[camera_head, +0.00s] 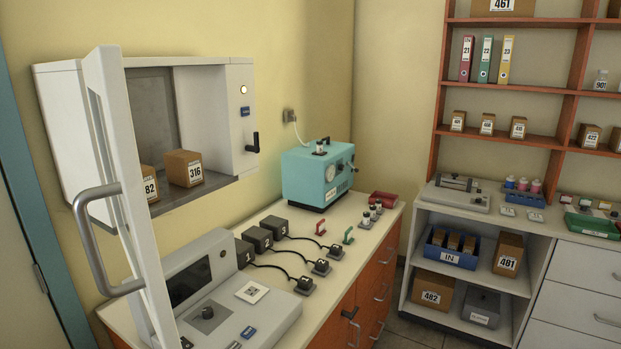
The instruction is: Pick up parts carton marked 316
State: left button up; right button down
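The parts carton marked 316 (181,168) is a small brown box with a white label on its right-hand face. It sits upright on the floor of the wall-mounted white cabinet (220,120), near the open front. Another brown carton, its label ending in 82 (149,184), stands to its left and is partly hidden by the open cabinet door (125,200). Neither of my grippers shows in the head view.
The door with its grey handle (96,240) stands out over the counter (335,235). Below are a grey console (215,290), black numbered blocks (259,238) with cables, and a teal machine (318,175). Orange shelves (500,130) with cartons stand at right.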

aim_at(184, 168)
jog(key=l+u, duration=0.3)
jog(key=u, duration=0.2)
jog(key=l+u, duration=0.3)
jog(key=u, duration=0.15)
jog(key=l, duration=0.15)
